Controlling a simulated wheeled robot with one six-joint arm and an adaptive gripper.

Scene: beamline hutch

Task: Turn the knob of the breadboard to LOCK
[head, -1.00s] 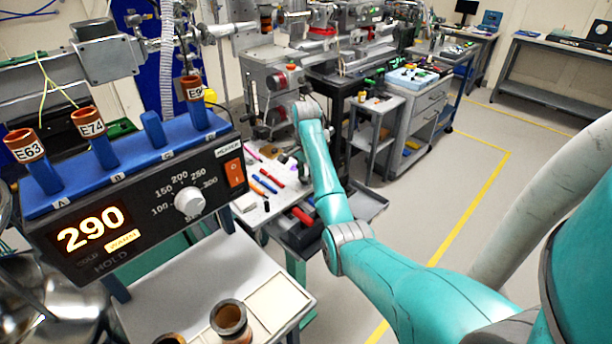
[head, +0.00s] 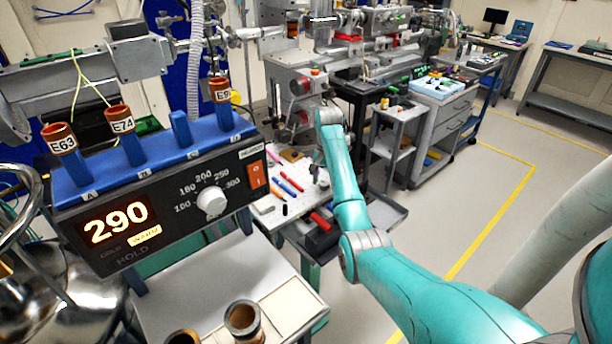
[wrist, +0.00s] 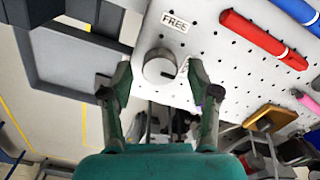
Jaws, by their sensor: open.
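The breadboard (wrist: 225,75) is a white plate with rows of small holes; it also shows in the head view (head: 262,207). Its knob (wrist: 160,67) is a round grey-white disc with a dark notch at its right side, near a label (wrist: 174,22) reading FREE. No LOCK label is legible. My gripper (wrist: 159,72) is open, with one fingertip on each side of the knob and gaps visible between the fingers and it. In the head view my gripper hangs over the board's right part, and the knob is hard to make out there.
Red, blue and pink pens (wrist: 262,38) lie on the board right of the knob. A dark tray (wrist: 75,60) adjoins the board at left. In the head view, a heater box (head: 160,205) reading 290 stands at the front left. Open floor (head: 470,180) lies at right.

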